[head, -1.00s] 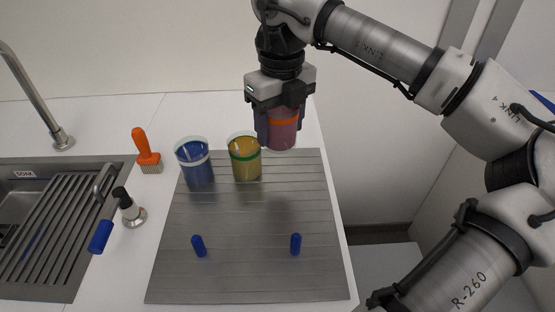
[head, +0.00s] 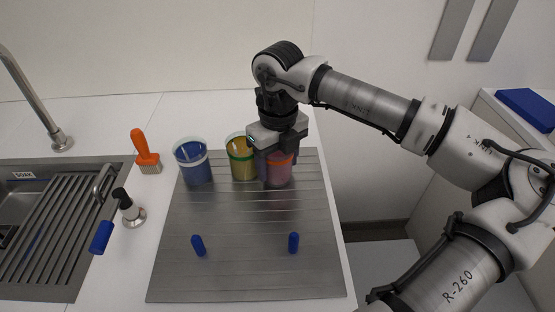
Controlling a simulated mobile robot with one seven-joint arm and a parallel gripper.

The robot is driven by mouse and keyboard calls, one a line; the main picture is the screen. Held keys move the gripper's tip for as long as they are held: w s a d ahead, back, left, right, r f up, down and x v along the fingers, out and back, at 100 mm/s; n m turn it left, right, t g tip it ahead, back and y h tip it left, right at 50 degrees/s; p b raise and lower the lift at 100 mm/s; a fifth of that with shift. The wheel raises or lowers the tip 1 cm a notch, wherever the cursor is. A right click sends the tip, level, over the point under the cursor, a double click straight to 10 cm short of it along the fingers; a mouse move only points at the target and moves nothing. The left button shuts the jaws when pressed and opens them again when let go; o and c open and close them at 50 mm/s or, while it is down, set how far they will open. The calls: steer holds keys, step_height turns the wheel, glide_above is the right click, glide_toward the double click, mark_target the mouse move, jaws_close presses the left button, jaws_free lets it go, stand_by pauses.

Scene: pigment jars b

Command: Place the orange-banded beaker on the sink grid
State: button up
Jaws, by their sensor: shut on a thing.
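The orange-banded beaker (head: 279,176), with pink-purple contents, is upright over the far right part of the grey ribbed mat. My gripper (head: 275,161) is shut on it from above, with dark fingers at its sides. The beaker's rim is hidden by the gripper. I cannot tell whether its base touches the mat. The sink grid (head: 52,232) is a dark ribbed rack in the sink at the left, and no beaker is on it.
A green-banded yellow beaker (head: 242,168) stands close left of the held one, with a white-banded blue beaker (head: 195,172) beyond. Two blue pegs (head: 198,246) stand on the mat (head: 240,275).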

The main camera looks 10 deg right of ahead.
steer(key=shift+f, duration=0.25)
steer(key=o, duration=1)
steer(key=shift+r, duration=0.1)
steer(key=shift+o, duration=0.2)
steer(key=shift+r, duration=0.15)
